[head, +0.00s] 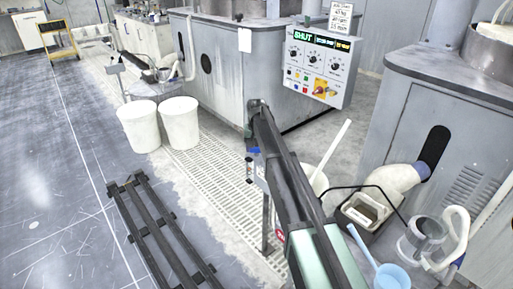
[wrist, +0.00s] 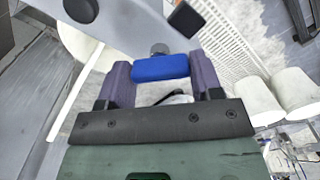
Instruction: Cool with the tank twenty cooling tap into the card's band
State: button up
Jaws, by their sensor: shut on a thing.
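The blue tap handle (wrist: 160,68) sits between the two purple fingers of my gripper (wrist: 159,76) in the wrist view. My gripper is shut on it. A small round metal part shows just beyond the handle. In the head view a small blue piece (head: 254,151) shows at the top of a thin post, left of my dark arm, which hides most of my gripper. The control panel (head: 319,64) on the grey machine has a green display reading SHUT, with dials and a red and yellow switch. A printed card (head: 341,17) stands above the panel; its text is too small to read.
Two white buckets (head: 140,126) (head: 180,122) stand by the floor grating (head: 205,165). A dark rack (head: 160,230) lies on the floor. A square container (head: 366,211), a blue scoop (head: 392,277) and a second machine (head: 440,120) are at the right.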

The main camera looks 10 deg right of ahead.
aim_at(256, 147)
jog(key=o, duration=0.9)
notch_tip(256, 147, up, 11)
jog(key=p, duration=1)
jog(key=shift+f+p, duration=0.15)
jog(key=shift+p, duration=0.25)
jog(key=s+n, duration=0.2)
jog(key=s, duration=3.6)
jog(key=r+p, duration=1)
jog(key=s+r+p, duration=0.1)
jog(key=r+p, duration=0.4)
jog(key=shift+r+p, duration=0.4)
